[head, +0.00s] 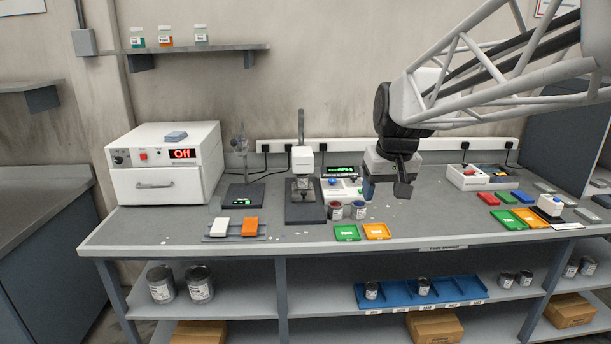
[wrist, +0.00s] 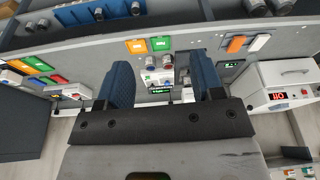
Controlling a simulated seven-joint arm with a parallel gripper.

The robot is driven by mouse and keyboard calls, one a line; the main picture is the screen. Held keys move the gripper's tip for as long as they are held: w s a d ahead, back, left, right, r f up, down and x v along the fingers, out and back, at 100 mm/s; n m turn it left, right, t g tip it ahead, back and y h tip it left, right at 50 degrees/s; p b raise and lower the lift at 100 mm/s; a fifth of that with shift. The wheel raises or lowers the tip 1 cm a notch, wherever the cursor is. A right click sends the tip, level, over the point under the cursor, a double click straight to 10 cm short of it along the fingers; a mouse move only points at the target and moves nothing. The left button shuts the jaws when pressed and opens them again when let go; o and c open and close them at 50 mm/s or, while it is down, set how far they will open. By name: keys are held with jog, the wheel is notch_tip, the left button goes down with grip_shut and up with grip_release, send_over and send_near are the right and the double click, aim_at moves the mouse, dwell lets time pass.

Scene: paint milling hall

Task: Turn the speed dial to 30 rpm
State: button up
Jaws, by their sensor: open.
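My gripper (head: 386,187) is open and empty above the bench, right of the middle. Its blue fingers stand apart in the wrist view (wrist: 162,78). Just left of it is a white unit (head: 350,188) with a blue knob (head: 332,183) and a lit green display (head: 341,170); my near finger partly covers this unit. In the wrist view the white unit (wrist: 158,76) shows between the fingers, and the gripper is apart from it. I cannot read the display or any rpm marks, nor tell for sure which knob is the speed dial.
Two paint cans (head: 335,209) stand in front of the white unit. A press-like stand (head: 304,187) and a stirrer (head: 241,165) are to its left. A white oven (head: 165,165) reads "Off". Green (head: 346,232) and orange trays lie at the front edge.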

jog(key=w+d+r, duration=0.2)
jog(key=w, duration=1.9)
jog(key=n+t+y, duration=0.1)
jog(key=n, duration=0.2)
send_over(354, 177)
jog(key=s+d, duration=0.1)
jog(key=s, duration=0.2)
notch_tip(354, 177, down, 24)
jog(key=r, duration=0.1)
jog(key=shift+s+d+f, duration=0.15)
jog(key=shift+d+f, duration=0.05)
jog(key=shift+f, duration=0.05)
jog(key=shift+f, duration=0.15)
jog(key=shift+n, duration=0.3)
jog(key=shift+x, duration=3.8)
jog(key=shift+a, duration=0.15)
jog(key=c, duration=0.9)
